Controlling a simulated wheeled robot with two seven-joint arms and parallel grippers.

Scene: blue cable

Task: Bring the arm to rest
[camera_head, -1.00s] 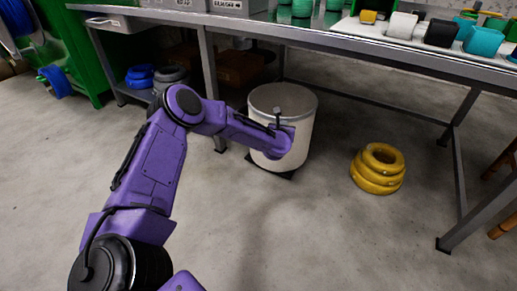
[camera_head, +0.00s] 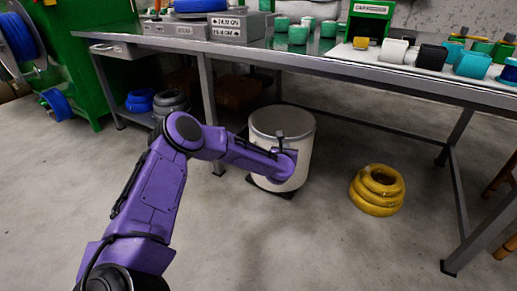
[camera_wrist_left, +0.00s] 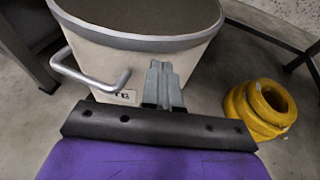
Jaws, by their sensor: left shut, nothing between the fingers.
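My purple left arm (camera_head: 150,190) reaches in from the lower left of the head view. Its wrist (camera_head: 283,165) is in front of a cream bin under the table. The fingers are hidden in the head view. In the left wrist view my left gripper (camera_wrist_left: 163,85) is shut and empty, its fingers pointing towards the cream bin (camera_wrist_left: 105,68). I cannot tell whether they touch it. A blue cable coil (camera_head: 201,5) lies on the tabletop at the top edge of the head view. My right gripper is not in view.
The metal table (camera_head: 330,70) spans the back, with coloured spools on top. The cream bin (camera_head: 307,125) stands below it. Yellow coils (camera_head: 377,190) lie on the floor at right. Blue coils (camera_head: 139,101) sit on the lower shelf. The front floor is clear.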

